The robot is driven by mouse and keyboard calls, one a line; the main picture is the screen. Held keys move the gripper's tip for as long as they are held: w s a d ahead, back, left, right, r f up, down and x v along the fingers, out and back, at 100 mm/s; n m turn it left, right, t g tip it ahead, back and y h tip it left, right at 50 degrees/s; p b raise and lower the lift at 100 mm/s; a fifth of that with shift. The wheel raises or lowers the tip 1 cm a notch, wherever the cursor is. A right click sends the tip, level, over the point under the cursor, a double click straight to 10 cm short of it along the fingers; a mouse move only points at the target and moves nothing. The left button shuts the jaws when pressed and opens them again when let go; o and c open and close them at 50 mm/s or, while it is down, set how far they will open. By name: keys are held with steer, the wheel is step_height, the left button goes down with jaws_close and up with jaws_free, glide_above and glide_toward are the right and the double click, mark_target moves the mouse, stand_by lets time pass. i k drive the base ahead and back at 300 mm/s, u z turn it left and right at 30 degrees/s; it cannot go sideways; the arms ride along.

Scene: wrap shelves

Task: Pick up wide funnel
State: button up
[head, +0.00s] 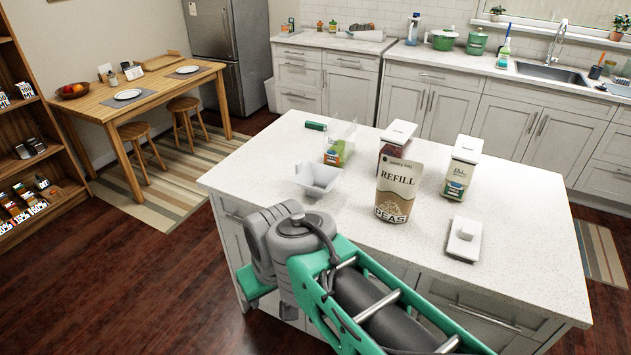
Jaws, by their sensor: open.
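The wide funnel (318,176) is a white, square-mouthed piece. It sits on the near left part of the island's pale worktop (262,170), with its wide mouth up. My arm, green and grey, reaches in from the bottom of the head view. Its grey joint is below and in front of the funnel, apart from it in the picture. My gripper's fingers do not show in this view.
A refill pouch (397,190) stands right of the funnel. Behind are a clear container (340,143) and a white-lidded jar (398,133). Another jar (461,167) and a loose white lid (464,238) are further right. The worktop's left and right ends are clear.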

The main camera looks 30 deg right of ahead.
mark_target(313, 172)
steer(key=u, duration=0.3)
steer(key=i, duration=1.7)
steer(key=u, duration=0.3)
